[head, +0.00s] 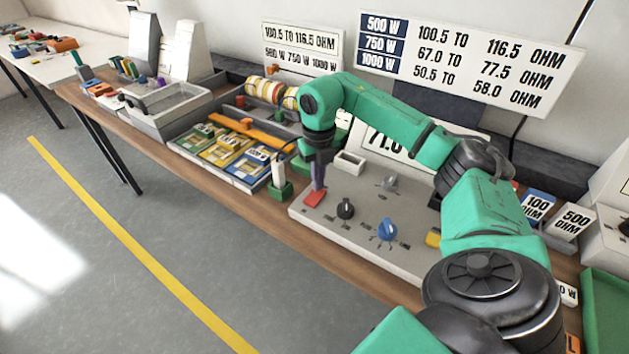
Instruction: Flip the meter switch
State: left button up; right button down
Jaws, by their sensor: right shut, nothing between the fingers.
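The meter is a light grey panel (365,255) on the bench, with a white display (388,146) behind it partly hidden by my right arm. A red rocker-like switch (313,199) sits at the panel's left end. My right gripper (318,187) points down, shut and empty, with its tips right at the red switch; I cannot tell whether they touch it. The panel also carries a black knob (346,208), a blue knob (387,230), a grey knob (390,182) and a yellow part (433,239). My left gripper is out of view.
A tray of blue and yellow cards (226,153) lies left of the panel. A white-topped post on a green base (280,185) stands close to the gripper's left. A green tray (605,310) and number cards (572,222) are at right. Open floor lies in front.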

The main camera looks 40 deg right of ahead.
jog(key=shift+f+b, duration=0.3)
jog(key=shift+f, duration=0.25)
notch_tip(320, 180, up, 7)
jog(key=p, duration=0.6)
jog(key=shift+r+p, duration=0.1)
jog(key=shift+p, duration=0.25)
